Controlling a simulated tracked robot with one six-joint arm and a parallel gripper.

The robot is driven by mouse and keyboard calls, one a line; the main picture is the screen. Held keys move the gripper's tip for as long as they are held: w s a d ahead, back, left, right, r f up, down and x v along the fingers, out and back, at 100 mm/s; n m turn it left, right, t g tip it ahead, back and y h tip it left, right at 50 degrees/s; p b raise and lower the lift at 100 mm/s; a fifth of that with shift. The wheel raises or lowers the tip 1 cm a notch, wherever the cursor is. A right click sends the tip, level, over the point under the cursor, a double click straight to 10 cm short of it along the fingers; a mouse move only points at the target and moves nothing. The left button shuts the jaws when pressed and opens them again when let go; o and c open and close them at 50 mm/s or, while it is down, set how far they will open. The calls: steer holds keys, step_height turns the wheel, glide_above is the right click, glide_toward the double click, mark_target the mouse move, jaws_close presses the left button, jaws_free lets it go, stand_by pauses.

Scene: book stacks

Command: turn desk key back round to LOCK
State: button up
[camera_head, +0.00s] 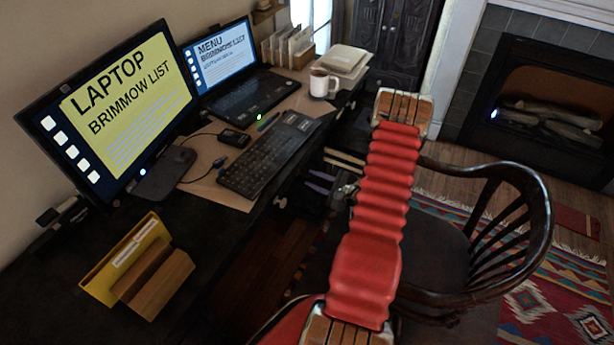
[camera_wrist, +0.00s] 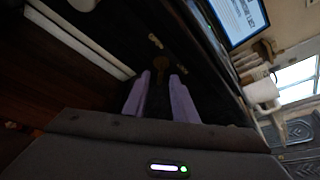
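My gripper (camera_wrist: 160,76) shows two purple fingers in the wrist view, apart from each other, with a dark gap between them. They point toward the dark front of the desk. A small brass-coloured piece (camera_wrist: 155,41) shows on that front just beyond the fingertips; I cannot tell whether it is the key or a fitting. A dim brown shape lies between the fingertips, too dark to make out. In the head view my gripper (camera_head: 317,183) is low beside the desk's front, partly behind my red arm. The key and any LOCK mark cannot be made out there.
The dark desk (camera_head: 225,262) carries a monitor (camera_head: 125,100), laptop (camera_head: 235,80), keyboard (camera_head: 268,155), white mug (camera_head: 322,84) and yellow-and-wood holder (camera_head: 140,270). A wooden armchair (camera_head: 500,210) stands close to the right of my arm. A patterned rug (camera_head: 560,270) lies beyond it.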

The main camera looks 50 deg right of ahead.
mark_target(306, 176)
steer(key=shift+x, duration=2.2)
jaws_close()
